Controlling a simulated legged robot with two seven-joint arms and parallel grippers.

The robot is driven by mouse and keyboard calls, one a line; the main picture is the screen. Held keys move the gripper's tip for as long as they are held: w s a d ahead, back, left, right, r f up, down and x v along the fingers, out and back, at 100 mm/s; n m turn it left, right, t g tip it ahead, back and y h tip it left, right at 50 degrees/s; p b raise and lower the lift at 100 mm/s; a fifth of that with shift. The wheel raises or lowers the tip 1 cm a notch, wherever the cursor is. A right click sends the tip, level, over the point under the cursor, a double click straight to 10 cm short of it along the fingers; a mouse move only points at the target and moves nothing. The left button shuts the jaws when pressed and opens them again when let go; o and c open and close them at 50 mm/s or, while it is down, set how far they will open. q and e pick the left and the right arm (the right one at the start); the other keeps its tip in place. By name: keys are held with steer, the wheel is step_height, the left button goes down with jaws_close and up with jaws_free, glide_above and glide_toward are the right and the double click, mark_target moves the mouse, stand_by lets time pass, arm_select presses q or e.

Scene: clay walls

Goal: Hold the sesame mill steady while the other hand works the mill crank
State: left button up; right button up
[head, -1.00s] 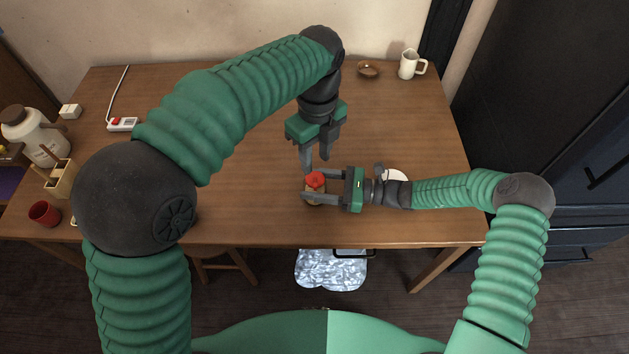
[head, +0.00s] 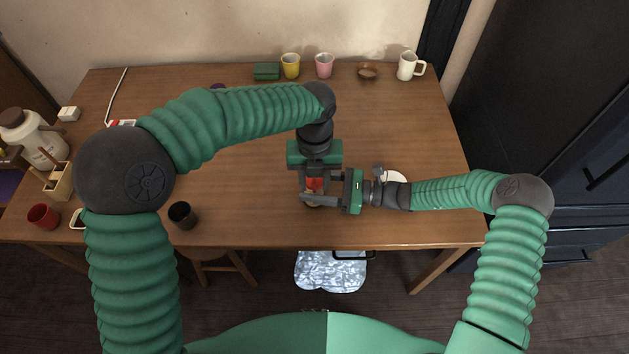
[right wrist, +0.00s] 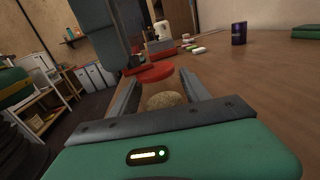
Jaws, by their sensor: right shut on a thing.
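The sesame mill (head: 314,186) stands upright near the table's front edge, with a red top and a tan body mostly hidden by my grippers. My right gripper (head: 312,201) comes in from the right and is shut on the mill's body. In the right wrist view the mill's red top (right wrist: 157,73) and speckled tan part (right wrist: 165,100) show between the fingers. My left gripper (head: 314,184) points down over the mill from above, its fingers apart on either side of the red top. Whether they touch the crank is hidden.
At the back stand a green box (head: 266,71), yellow cup (head: 291,66), pink cup (head: 324,66), brown bowl (head: 367,71) and white mug (head: 410,66). A black cup (head: 182,215) and red cup (head: 43,215) stand at front left.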

arm_select(q)
steer(key=shift+f, duration=0.4)
jaws_close()
steer(key=shift+d+n, duration=0.15)
steer(key=shift+n, duration=0.15)
